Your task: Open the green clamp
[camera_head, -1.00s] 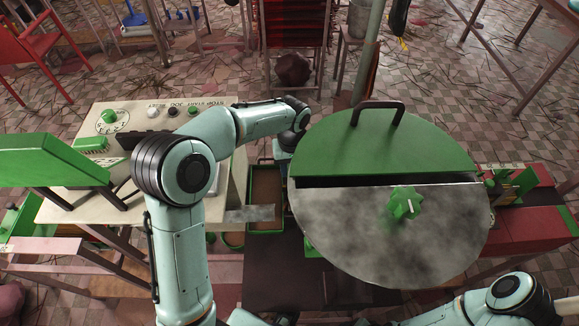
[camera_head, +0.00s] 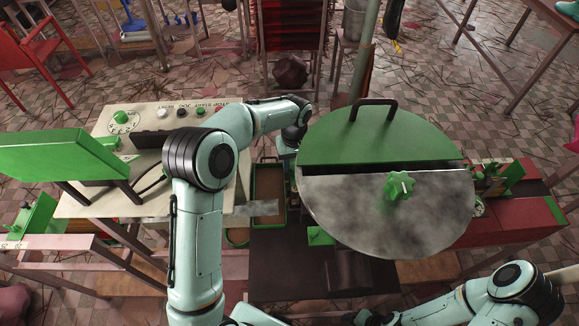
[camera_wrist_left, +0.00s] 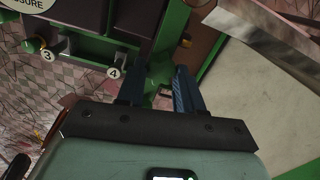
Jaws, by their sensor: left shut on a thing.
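In the left wrist view, my left gripper (camera_wrist_left: 158,66) is shut on a green rounded part, which looks like the green clamp (camera_wrist_left: 159,76), with one dark blue finger on each side of it. Its lower part is hidden by the gripper. In the head view my left arm reaches forward and its hand bends down just left of the round drum lid (camera_head: 420,215); the fingertips and the clamp are hidden there. The lid is half green with a black handle, half grey metal with a green star knob (camera_head: 400,187). My right arm shows at the lower right, its fingers out of view.
A control panel (camera_head: 125,122) with knobs and a raised green flap (camera_head: 60,152) stands at the left. A green-rimmed tray (camera_head: 283,178) lies left of the drum. A red machine part (camera_head: 515,215) is at the right. The wrist view shows small numbered valves (camera_wrist_left: 113,72) nearby.

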